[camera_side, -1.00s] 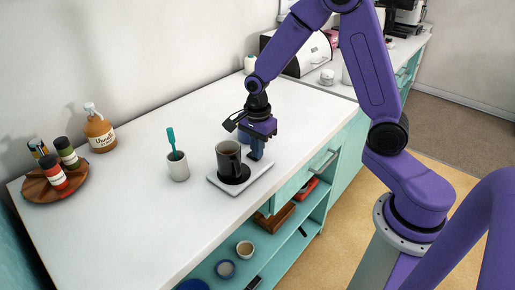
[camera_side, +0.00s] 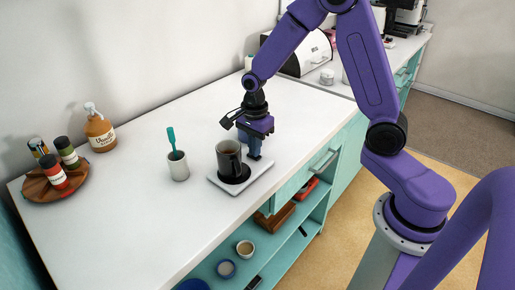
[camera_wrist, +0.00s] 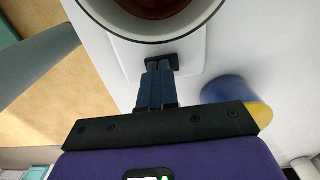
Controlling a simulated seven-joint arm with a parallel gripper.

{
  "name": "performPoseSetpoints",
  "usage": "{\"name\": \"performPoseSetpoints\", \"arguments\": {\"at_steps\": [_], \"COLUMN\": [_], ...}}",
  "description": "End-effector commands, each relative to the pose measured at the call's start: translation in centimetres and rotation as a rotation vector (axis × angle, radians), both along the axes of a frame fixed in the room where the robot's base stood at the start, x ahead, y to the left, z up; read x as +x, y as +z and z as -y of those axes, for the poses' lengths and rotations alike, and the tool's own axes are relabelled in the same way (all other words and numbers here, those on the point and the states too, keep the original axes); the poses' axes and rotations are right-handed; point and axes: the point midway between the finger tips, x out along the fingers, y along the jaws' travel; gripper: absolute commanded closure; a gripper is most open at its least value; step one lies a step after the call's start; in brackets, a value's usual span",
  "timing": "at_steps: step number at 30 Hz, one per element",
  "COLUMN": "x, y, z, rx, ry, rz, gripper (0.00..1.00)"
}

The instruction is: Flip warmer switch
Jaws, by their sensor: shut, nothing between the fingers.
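The warmer (camera_side: 256,184) is a flat white plate with a dark round pad, lying near the counter's front edge. A dark mug (camera_side: 229,158) stands upright on its pad. In the wrist view the mug (camera_wrist: 150,32) shows brown liquid inside, and part of the white warmer (camera_wrist: 190,60) shows below it. A small dark switch (camera_wrist: 176,63) sits on the warmer beside the mug.
A blue cylinder with a yellow end (camera_wrist: 232,94) lies close beside my gripper. A white cup (camera_side: 178,167) with a teal utensil stands left of the mug. A wooden tray (camera_side: 40,190) with bottles and a syrup bottle (camera_side: 100,133) are farther left. The counter between is clear.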

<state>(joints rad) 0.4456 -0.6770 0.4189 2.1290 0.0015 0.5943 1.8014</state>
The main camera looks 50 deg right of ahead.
Motion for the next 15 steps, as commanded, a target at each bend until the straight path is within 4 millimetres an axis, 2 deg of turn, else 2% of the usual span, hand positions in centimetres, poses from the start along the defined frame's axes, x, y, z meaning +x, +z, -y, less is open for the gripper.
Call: {"name": "performPoseSetpoints", "arguments": {"at_steps": [15], "x": [0.47], "y": [0.45], "z": [0.0], "rx": [0.0], "ry": [0.001], "rz": [-0.001], "gripper": [1.0]}}
